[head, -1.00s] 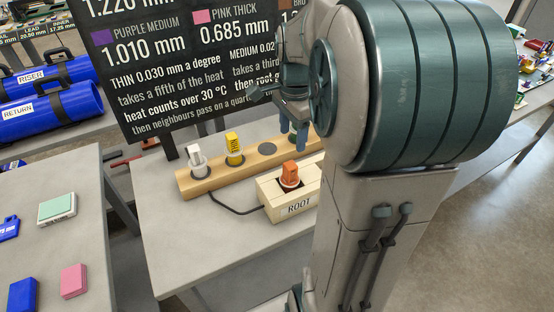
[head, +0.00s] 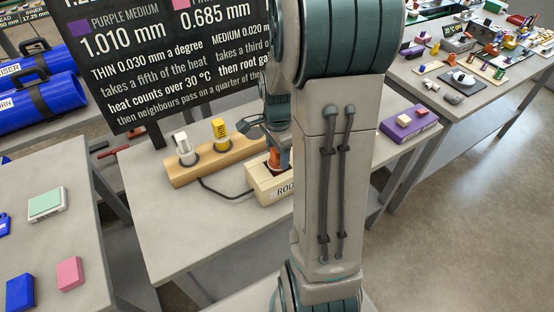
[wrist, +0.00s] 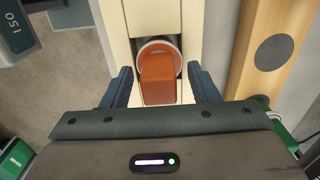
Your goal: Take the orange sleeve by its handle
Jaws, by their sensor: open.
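The orange sleeve (wrist: 157,80) stands in the socket of the cream box labelled ROOT (head: 263,187). In the wrist view its block-shaped handle lies between the two fingers of my gripper (wrist: 160,86), with a gap on each side. My gripper is open. In the head view the sleeve (head: 274,160) shows just under the gripper, partly hidden by my arm. A pale ring shows around the base of the handle in the wrist view.
A wooden rack (head: 208,166) beside the box holds a white sleeve (head: 184,149) and a yellow sleeve (head: 220,134). A dark board (head: 170,65) stands behind. A purple box (head: 409,123) sits right of my arm. The table's front left is clear.

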